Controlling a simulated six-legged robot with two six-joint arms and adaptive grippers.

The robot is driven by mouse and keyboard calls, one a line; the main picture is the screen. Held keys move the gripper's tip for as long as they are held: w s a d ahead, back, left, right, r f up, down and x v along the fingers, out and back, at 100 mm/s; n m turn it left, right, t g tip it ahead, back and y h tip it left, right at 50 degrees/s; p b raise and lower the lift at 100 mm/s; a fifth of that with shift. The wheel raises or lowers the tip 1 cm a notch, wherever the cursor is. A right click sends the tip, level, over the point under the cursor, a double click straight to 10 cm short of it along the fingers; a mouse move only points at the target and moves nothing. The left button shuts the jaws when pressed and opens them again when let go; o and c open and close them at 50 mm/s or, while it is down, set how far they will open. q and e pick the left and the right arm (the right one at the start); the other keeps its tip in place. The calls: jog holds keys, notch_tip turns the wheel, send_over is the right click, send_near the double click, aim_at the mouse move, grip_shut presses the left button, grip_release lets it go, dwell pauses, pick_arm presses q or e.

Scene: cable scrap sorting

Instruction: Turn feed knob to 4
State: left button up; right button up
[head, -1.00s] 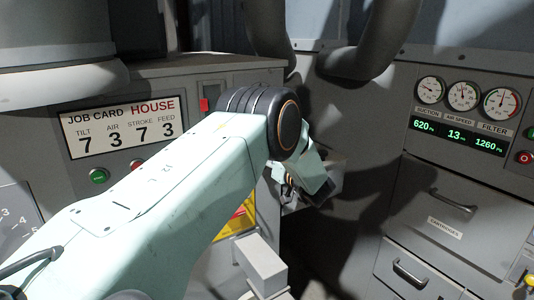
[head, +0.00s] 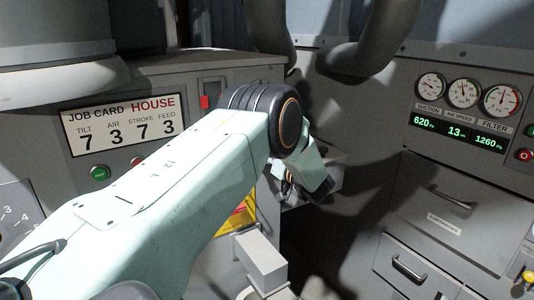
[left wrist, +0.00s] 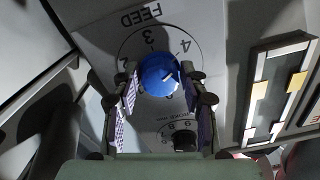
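The blue feed knob (left wrist: 160,75) sits on a grey panel under the word FEED in the left wrist view. Its printed scale shows a 3 above it and a 4 to the upper right. The knob's pointer direction is not clear. My left gripper (left wrist: 160,82) has one finger on each side of the knob, apart, with narrow gaps seeming to show; contact is hard to judge. In the head view my left gripper (head: 306,190) is partly hidden behind its wrist, and the knob is hidden. My right gripper is in neither view.
A dark knob (left wrist: 185,140) with its own scale is close below the blue one. The job card (head: 122,122) reads feed 3. Gauges (head: 462,94) and drawers (head: 450,205) are at the right. Thick pipes (head: 365,55) hang at the top.

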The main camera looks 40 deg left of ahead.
pick_arm(q)
jog(key=shift+o, duration=1.4)
jog(key=v, duration=1.2)
jog(key=shift+r, duration=0.1)
